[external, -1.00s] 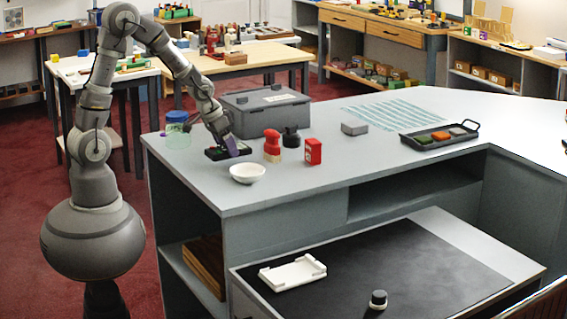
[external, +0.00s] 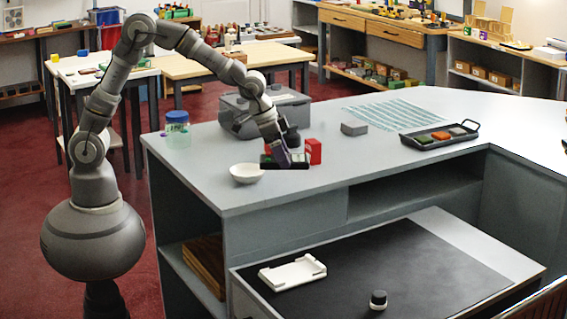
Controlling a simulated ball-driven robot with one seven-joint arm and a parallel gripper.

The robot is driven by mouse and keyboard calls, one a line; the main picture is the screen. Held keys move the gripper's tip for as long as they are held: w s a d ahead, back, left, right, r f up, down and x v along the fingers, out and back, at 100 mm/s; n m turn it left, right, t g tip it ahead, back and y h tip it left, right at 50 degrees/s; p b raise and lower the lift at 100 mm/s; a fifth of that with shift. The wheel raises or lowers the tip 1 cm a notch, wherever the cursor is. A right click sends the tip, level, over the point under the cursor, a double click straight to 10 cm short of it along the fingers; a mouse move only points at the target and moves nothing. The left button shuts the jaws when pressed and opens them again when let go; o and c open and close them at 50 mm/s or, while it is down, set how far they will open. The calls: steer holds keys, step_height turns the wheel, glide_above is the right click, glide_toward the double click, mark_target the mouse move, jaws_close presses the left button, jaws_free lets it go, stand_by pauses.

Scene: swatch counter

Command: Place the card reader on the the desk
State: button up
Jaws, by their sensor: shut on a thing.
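The card reader, a dark flat block with a green patch (external: 268,162), is at my gripper (external: 286,158) over the grey counter (external: 240,196). My gripper is shut on it, pointing down. The gripper covers its middle, and I cannot tell how far it is above the counter. The lower desk (external: 480,243) stands in front of the counter, with a dark mat (external: 400,255) on it.
A white bowl (external: 246,173) is just left of the reader. A red box (external: 313,151) and a black bottle (external: 291,137) are close behind it. A white holder (external: 292,272) and a small dark jar (external: 378,300) stand on the mat, with clear room between and behind them.

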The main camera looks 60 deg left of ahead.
steer(key=s+d+f+m+h, duration=0.1)
steer(key=s+d+m, duration=0.3)
steer(key=d, duration=1.1)
steer(key=shift+n+g, duration=0.3)
steer(key=shift+n, duration=0.1)
steer(key=f, duration=1.9)
steer(key=shift+s+d+f, duration=0.25)
steer(key=shift+s+d, duration=0.1)
steer(key=b, duration=0.4)
glide_toward(358, 282)
steer(key=shift+x, duration=1.1)
steer(key=shift+w+d+b, duration=0.35)
steer(key=shift+w+d, duration=0.15)
steer(key=shift+w, duration=0.1)
steer(key=shift+f+b, duration=1.05)
steer(key=shift+f, duration=0.8)
steer(key=o, duration=1.3)
